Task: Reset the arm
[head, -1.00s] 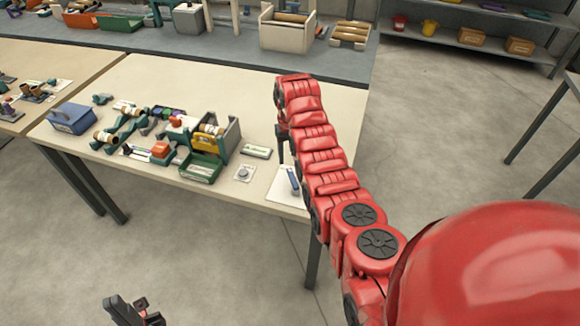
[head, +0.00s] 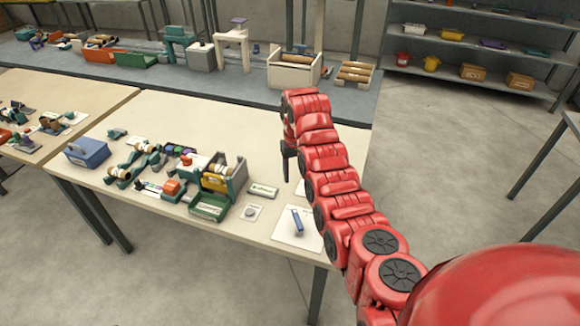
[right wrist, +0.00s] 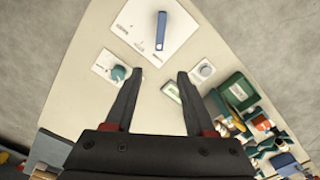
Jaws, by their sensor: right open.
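My right arm reaches over the near table (head: 130,108), bent upright in red links. Its right gripper (head: 287,165) hangs as dark fingers above the table. In the right wrist view the right gripper (right wrist: 159,76) is open, with nothing between its two black fingers. Below it lies a white sheet with a blue-handled tool (right wrist: 161,30), which also shows in the head view (head: 297,221). My left gripper is not in view.
The spiral winder (head: 222,178) with a green box (head: 211,206) stands on the table, left of the gripper. A blue bin (head: 87,153), several small parts and a round piece on a card (head: 250,212) lie around it. Shelves (head: 470,45) stand at the back right.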

